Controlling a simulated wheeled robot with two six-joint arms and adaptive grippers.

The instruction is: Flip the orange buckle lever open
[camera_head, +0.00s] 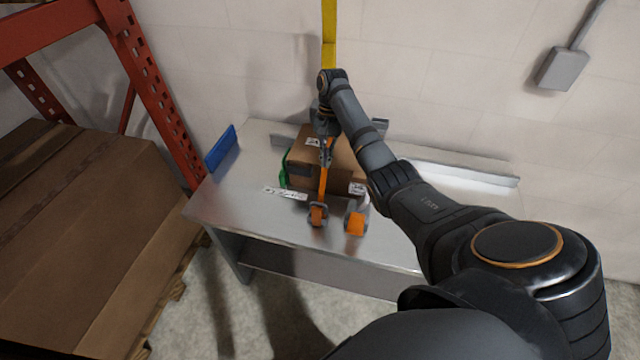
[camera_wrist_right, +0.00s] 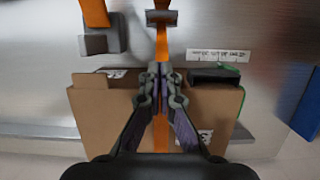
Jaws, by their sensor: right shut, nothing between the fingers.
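A cardboard box (camera_head: 300,172) stands on the metal table, with an orange strap (camera_head: 323,186) running down its front. At the strap's lower end, by the table's front edge, sits a grey and orange buckle (camera_head: 318,214); it also shows at the top of the right wrist view (camera_wrist_right: 162,17). I cannot tell the lever's angle. My right gripper (camera_head: 326,158) is shut and empty, pointing down over the box in line with the strap. In the right wrist view its fingertips (camera_wrist_right: 160,68) are apart from the buckle. My left gripper is not in view.
A second orange and grey piece (camera_head: 356,223) sits right of the buckle, near the edge of the metal table (camera_head: 260,226). A white label strip (camera_head: 285,193) lies left. A blue piece (camera_head: 220,148) stands at the table's left end. A red rack (camera_head: 150,80) and large boxes (camera_head: 80,240) are left.

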